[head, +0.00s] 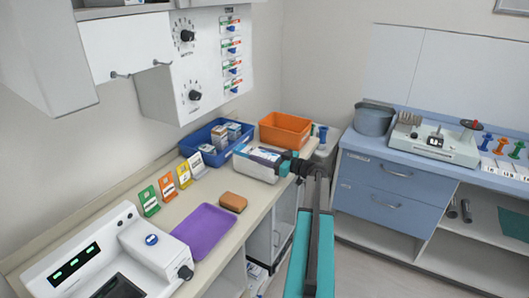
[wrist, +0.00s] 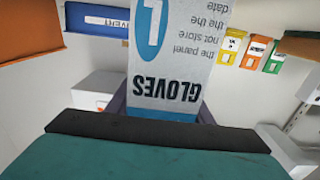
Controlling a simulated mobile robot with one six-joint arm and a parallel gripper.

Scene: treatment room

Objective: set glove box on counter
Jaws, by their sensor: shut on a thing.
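The glove box (head: 257,163), white with blue and dark print, is at the counter's front edge in the head view, beside the orange bin. My gripper (head: 287,167) is shut on its near right end. In the wrist view the glove box (wrist: 165,65) sits between my fingers (wrist: 160,112), its "GLOVES" print upside down. The counter (head: 185,190) is beige and runs along the left wall. I cannot tell whether the box's underside touches the counter; it is hidden.
A blue bin (head: 213,152) of small boxes and an orange bin (head: 285,131) stand behind the box. A white device (head: 108,262) fills the counter's near end.

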